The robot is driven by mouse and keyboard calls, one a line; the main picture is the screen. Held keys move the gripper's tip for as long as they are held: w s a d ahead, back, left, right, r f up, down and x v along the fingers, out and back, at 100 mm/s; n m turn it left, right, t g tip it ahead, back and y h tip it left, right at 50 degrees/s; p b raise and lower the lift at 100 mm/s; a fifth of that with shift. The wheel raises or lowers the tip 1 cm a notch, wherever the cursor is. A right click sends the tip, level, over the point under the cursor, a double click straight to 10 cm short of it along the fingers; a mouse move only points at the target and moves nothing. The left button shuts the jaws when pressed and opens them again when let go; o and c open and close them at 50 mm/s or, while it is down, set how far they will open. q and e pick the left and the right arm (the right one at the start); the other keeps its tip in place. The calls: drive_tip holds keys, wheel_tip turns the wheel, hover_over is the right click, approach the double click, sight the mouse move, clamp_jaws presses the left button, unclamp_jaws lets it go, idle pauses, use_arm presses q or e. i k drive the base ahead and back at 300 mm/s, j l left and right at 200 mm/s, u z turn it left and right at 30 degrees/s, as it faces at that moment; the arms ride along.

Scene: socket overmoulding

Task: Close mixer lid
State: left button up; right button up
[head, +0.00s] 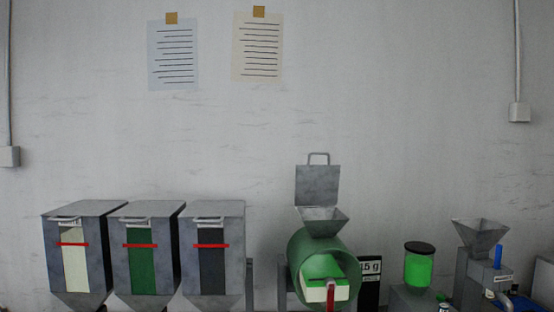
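The mixer has a green drum (296,262) with a grey hopper (323,221) on top. Its grey lid (317,186) stands upright behind the hopper, with a loop handle (319,155) at its top edge, so the hopper mouth is open. A green and white block with a red part (331,297) shows at the front of the drum; I cannot tell what it is. The bottom of the mixer is cut off by the picture edge. Neither of my grippers shows in the head view.
Three grey bins (211,209) with coloured front windows stand left of the mixer. On the right are a display (371,267), a jar of green material (418,270) and a machine with a grey funnel (480,235).

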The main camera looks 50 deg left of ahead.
sight(316, 186)
drive_tip(key=u, duration=1.45)
drive_tip(key=k+l, duration=0.1)
drive_tip(key=l, duration=0.35)
drive_tip(key=i+u, duration=0.05)
